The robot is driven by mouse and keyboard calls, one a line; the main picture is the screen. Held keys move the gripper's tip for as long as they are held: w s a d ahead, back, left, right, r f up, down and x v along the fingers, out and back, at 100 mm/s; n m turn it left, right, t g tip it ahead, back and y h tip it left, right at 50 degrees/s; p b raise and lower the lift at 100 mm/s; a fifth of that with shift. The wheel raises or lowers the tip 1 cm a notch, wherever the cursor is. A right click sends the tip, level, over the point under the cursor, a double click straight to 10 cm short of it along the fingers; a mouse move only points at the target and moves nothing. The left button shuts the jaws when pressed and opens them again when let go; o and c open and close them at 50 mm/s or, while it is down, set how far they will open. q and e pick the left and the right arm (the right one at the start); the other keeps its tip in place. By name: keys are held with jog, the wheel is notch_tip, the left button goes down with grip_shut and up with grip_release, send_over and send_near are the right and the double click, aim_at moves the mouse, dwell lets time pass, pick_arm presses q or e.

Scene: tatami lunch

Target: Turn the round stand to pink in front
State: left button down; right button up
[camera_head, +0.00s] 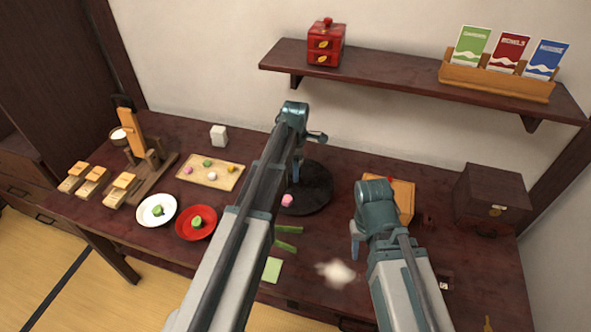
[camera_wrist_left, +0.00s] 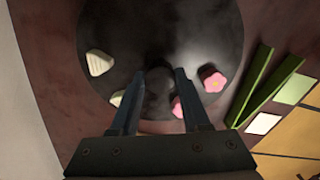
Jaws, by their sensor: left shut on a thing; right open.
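The round stand (camera_head: 318,190) is a dark disc on the table, partly hidden behind my left arm. It fills much of the left wrist view (camera_wrist_left: 200,35). A pink piece (camera_head: 287,200) sits at its front left edge. The left wrist view shows a pink flower-shaped piece (camera_wrist_left: 212,79), another pink piece (camera_wrist_left: 177,107), a white triangular piece (camera_wrist_left: 98,62) and a pale piece (camera_wrist_left: 117,98) on it. My left gripper (camera_head: 297,178) is over the stand, shut on its dark central knob (camera_wrist_left: 158,84). My right gripper (camera_head: 356,245) is open and empty, front right of the stand.
A wooden board of sweets (camera_head: 211,174), a red plate (camera_head: 190,233) and a white plate (camera_head: 150,220) lie to the left. Green strips (camera_head: 287,230) lie in front of the stand. A wooden box (camera_head: 403,195) and a dark chest (camera_head: 490,200) stand to the right.

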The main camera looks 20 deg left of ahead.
pick_arm(q)
jog(key=shift+n, duration=2.5)
jog(key=shift+c, duration=1.8)
grip_release()
jog(key=shift+r, duration=0.1)
pick_arm(e)
jog(key=shift+r, duration=0.1)
pick_arm(q)
notch_tip(320, 180, up, 14)
jog(key=p, duration=1.3)
jog(key=shift+f+p, duration=0.2)
jog(key=shift+p, duration=0.2)
pick_arm(e)
notch_tip(320, 180, up, 14)
jog(key=shift+f, duration=0.2)
